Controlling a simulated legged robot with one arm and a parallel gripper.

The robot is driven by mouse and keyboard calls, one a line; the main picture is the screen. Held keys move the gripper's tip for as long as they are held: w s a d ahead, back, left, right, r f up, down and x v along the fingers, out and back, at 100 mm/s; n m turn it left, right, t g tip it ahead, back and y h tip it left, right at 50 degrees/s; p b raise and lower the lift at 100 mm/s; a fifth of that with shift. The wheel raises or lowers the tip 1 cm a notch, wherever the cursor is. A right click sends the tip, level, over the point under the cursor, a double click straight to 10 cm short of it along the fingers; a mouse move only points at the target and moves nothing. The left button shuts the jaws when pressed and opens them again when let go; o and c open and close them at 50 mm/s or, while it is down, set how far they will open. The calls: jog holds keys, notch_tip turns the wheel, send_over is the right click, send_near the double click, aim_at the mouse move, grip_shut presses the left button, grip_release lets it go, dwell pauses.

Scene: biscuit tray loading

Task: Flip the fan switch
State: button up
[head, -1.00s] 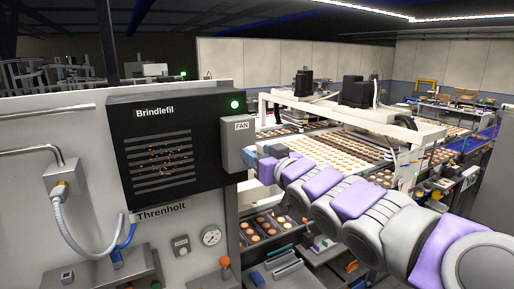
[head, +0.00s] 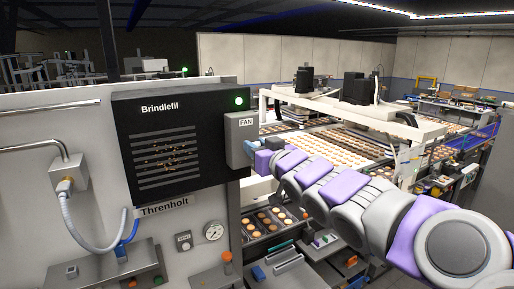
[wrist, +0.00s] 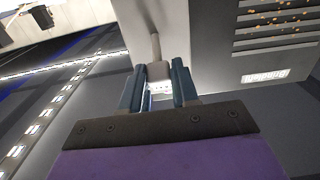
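The fan switch is a grey box (head: 240,147) labelled FAN on the right side of the black Brindlefil unit (head: 180,112). Its lever is largely hidden behind my gripper in the head view. In the wrist view the lever (wrist: 155,48) comes out of the pale box and ends in a light knob (wrist: 158,71). My gripper (head: 262,158) is at the box's right side. In the wrist view its two blue-grey fingers (wrist: 159,80) stand on either side of the knob, close against it, and look shut on it.
A green lamp (head: 239,101) glows on the black unit. A pale panel marked Threnholt (head: 110,180) stands below, with a hose (head: 77,222) and gauge (head: 213,231). Trays of biscuits (head: 267,219) and a conveyor line (head: 335,150) lie behind and below my arm.

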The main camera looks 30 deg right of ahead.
grip_shut()
